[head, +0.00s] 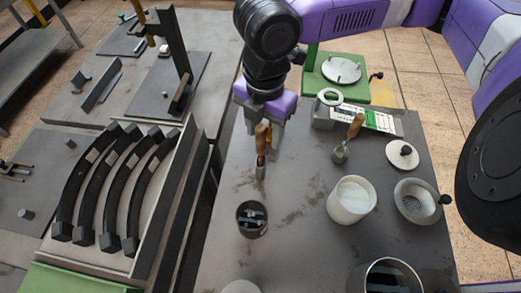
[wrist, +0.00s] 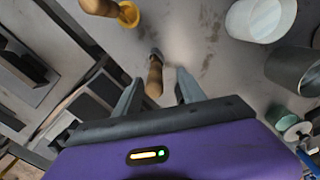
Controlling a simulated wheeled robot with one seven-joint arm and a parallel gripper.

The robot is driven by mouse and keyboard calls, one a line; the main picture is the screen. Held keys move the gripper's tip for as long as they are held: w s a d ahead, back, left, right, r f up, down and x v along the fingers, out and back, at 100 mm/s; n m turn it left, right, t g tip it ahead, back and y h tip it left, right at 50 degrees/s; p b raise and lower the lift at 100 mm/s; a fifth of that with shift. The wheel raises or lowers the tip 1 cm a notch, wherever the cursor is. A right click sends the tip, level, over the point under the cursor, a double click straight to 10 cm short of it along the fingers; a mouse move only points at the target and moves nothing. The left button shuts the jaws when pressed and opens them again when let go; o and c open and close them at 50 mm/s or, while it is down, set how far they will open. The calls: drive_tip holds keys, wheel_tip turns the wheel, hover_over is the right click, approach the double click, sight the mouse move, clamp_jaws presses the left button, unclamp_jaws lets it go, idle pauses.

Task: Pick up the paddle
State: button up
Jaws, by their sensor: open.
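A slim tool with a wooden handle and a narrow grey metal end, which looks like the paddle (head: 261,160), stands near upright on the grey table. In the wrist view the paddle's handle (wrist: 155,78) shows between the two fingers. My gripper (head: 264,125) is open around or just above the handle, with a finger on each side and gaps showing in the wrist view (wrist: 160,85). I cannot tell whether either finger touches it.
A dark cup (head: 252,219) stands in front of the paddle. A white tub (head: 351,200), a bowl (head: 418,199), a knobbed lid (head: 402,154) and a green scale (head: 336,78) are to the right. A rack with curved black bars (head: 110,185) is on the left.

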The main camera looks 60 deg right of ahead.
sight(262, 144)
drive_tip(key=f, duration=0.4)
drive_tip(key=f+p, duration=0.1)
drive_tip(key=shift+w+d+f, duration=0.15)
drive_tip(key=shift+w+f, duration=0.2)
drive_tip(key=shift+f, duration=0.05)
drive_tip(key=shift+c, duration=0.2)
clamp_jaws()
